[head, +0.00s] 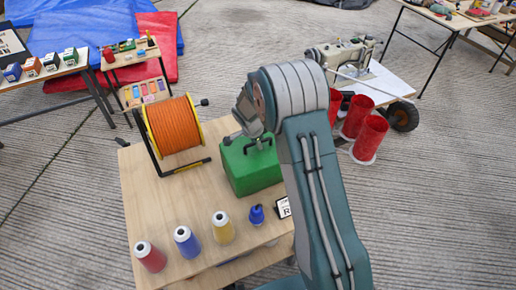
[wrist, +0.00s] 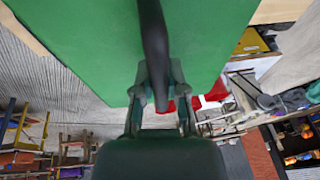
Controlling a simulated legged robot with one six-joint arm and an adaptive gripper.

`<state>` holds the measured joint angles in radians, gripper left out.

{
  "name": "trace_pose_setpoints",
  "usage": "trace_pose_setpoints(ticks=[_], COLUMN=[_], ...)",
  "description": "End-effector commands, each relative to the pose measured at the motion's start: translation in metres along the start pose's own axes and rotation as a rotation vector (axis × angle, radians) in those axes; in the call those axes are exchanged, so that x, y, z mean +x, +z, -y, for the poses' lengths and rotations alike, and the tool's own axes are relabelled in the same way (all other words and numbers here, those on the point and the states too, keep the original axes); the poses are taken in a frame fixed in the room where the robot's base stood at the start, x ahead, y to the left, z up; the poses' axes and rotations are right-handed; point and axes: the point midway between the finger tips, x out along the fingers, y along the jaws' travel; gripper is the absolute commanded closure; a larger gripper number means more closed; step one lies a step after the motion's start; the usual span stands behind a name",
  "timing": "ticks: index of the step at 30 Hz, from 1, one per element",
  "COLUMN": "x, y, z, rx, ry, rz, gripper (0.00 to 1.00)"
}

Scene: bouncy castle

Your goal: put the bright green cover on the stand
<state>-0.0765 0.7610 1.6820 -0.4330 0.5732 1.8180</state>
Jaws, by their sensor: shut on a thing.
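The bright green cover (head: 250,168) is a box shape with a black handle on top, over the wooden table (head: 150,205). My gripper (head: 246,138) is at its top, partly hidden by my arm. In the wrist view my gripper (wrist: 160,85) is shut on the black handle (wrist: 153,45), and the green cover (wrist: 85,40) fills the upper part. I cannot tell whether the cover touches the table. I cannot make out a separate stand; anything under the cover is hidden.
An orange cable reel (head: 174,125) stands behind left on the table. Red (head: 150,257), blue (head: 187,241) and yellow (head: 222,227) thread cones line the front, with a small blue bottle (head: 257,214) and a label card (head: 283,208) to their right. Red cylinders (head: 369,137) stand beyond my arm.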

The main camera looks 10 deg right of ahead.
Motion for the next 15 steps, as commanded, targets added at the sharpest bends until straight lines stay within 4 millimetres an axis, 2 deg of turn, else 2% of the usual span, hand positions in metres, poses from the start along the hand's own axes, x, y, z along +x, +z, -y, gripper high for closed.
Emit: trace_pose_setpoints(ticks=[3,5,14,15], x=[0.018,0.022,0.024,0.025], y=[0.004,0.006,0.006,0.006], z=[-0.003,-0.003,-0.003,-0.003], rx=[-0.001,0.0,0.0,0.0], ry=[0.002,0.0,-0.001,0.0], rz=[0.0,0.0,0.0,0.0], gripper=[1.0,1.0,1.0,0.65])
